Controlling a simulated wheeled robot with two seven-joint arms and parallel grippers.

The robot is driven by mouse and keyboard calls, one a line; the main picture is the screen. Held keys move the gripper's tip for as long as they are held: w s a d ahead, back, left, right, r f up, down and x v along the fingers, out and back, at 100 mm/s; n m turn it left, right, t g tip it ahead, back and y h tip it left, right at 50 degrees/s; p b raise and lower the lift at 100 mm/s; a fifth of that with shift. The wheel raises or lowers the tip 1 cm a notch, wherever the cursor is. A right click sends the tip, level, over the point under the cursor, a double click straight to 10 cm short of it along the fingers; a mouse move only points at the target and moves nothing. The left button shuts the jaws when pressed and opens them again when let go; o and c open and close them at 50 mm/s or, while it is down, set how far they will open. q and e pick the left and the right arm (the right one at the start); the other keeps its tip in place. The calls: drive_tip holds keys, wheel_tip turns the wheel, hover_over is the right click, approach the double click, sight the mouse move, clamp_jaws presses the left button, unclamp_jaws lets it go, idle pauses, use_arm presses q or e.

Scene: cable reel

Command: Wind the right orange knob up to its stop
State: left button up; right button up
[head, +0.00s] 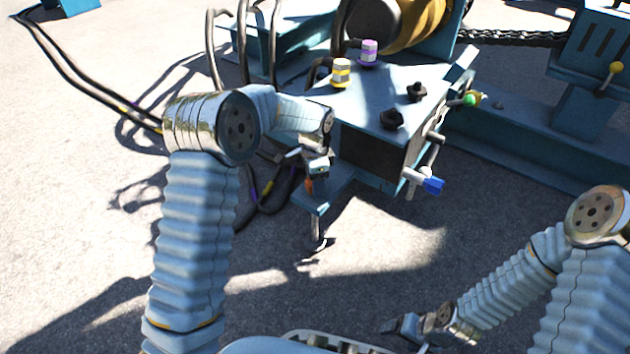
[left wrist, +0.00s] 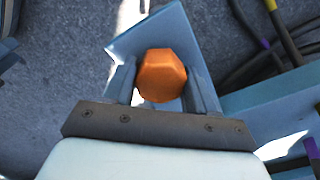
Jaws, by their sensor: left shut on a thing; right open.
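An orange knob (left wrist: 161,75) with a faceted, roughly hexagonal head sits between the two fingers of my left gripper (left wrist: 160,88) in the left wrist view. The fingers are shut on it from both sides. In the head view the knob (head: 309,185) is a small orange patch below my left gripper (head: 312,176), on a blue bracket (head: 322,196) at the front of the machine. The gripper hides most of it there. No second orange knob shows. My right gripper (head: 402,325) is open and empty, low above the ground at the bottom of the head view.
The blue machine box (head: 385,95) carries yellow (head: 341,73) and purple (head: 369,51) knobs and two black knobs on top. A blue-tipped handle (head: 432,185) and a green knob (head: 470,99) stick out at its right. Dark cables (head: 270,195) hang left of the bracket. Ground in front is clear.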

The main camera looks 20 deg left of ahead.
use_arm(q)
drive_tip(key=shift+n, duration=0.3)
drive_tip(key=shift+r+n+p, duration=0.1)
drive_tip(key=shift+n+p, duration=0.45)
drive_tip(key=shift+n, duration=0.25)
drive_tip(key=n+p, duration=0.1)
drive_tip(key=n, duration=0.2)
drive_tip(key=shift+n, duration=0.3)
drive_tip(key=n+p, duration=0.1)
drive_tip(key=n, duration=0.2)
drive_tip(key=shift+n, duration=0.3)
drive_tip(key=n+p, duration=0.1)
drive_tip(key=n, duration=0.2)
drive_tip(key=shift+n, duration=0.4)
drive_tip(key=n+p, duration=0.2)
drive_tip(key=n, duration=0.4)
drive_tip(key=n+p, duration=0.1)
drive_tip(key=n, duration=0.2)
drive_tip(key=shift+n, duration=0.3)
drive_tip(key=shift+n+p, duration=0.7)
drive_tip(key=shift+n, duration=0.8)
